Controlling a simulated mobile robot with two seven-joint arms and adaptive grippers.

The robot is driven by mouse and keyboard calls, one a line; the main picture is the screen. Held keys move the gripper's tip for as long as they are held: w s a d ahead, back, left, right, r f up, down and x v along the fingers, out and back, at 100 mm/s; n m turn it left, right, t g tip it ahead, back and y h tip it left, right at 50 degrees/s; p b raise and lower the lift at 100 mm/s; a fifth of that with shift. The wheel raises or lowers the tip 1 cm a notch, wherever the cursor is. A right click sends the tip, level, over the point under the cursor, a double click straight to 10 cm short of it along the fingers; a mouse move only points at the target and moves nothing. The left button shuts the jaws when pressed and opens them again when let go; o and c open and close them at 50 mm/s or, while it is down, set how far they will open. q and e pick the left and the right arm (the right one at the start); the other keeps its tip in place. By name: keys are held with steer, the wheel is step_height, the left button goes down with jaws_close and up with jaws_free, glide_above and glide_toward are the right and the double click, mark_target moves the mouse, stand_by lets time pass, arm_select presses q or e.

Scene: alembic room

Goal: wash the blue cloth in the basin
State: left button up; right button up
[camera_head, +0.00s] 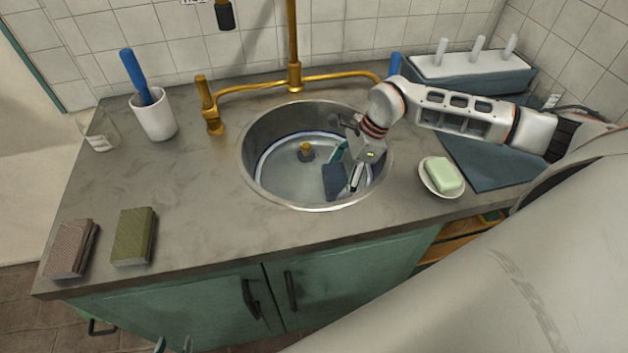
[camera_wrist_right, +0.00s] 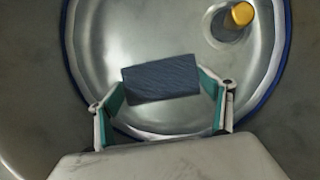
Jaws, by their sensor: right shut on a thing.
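The blue cloth (camera_head: 334,183) is a small dark blue folded piece inside the round metal basin (camera_head: 262,185). My right gripper (camera_head: 345,172) reaches down into the basin from the right and is shut on the cloth. In the right wrist view the cloth (camera_wrist_right: 160,78) sits between the teal finger pads of the gripper (camera_wrist_right: 165,95), over the basin floor. A blue ring (camera_wrist_right: 278,75) runs around the inside of the basin, and a brass plug (camera_wrist_right: 242,14) stands in it. My left gripper (camera_head: 173,345) shows only its fingertips, apart, at the bottom edge.
A brass tap (camera_head: 293,78) stands behind the basin. A white cup (camera_head: 154,117) with a blue-handled brush and a glass (camera_head: 99,132) stand left. Two sponges (camera_head: 72,248) (camera_head: 134,236) lie front left. Green soap (camera_head: 444,175) on a dish, a blue mat (camera_head: 482,174) and a pegged rack (camera_head: 470,72) are right.

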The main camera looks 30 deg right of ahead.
steer(key=shift+s+d, duration=0.1)
steer(key=shift+d, duration=0.65)
steer(key=shift+a, duration=0.85)
steer(key=shift+w+a, duration=0.25)
steer(key=shift+a, duration=0.25)
steer(key=shift+r+p, duration=0.9)
steer(key=shift+r, duration=0.3)
steer(key=shift+r+p, duration=1.6)
steer(key=shift+r, duration=0.75)
step_height(320, 180, up, 2)
steer(key=shift+a+p, duration=0.1)
steer(key=shift+p, duration=0.6)
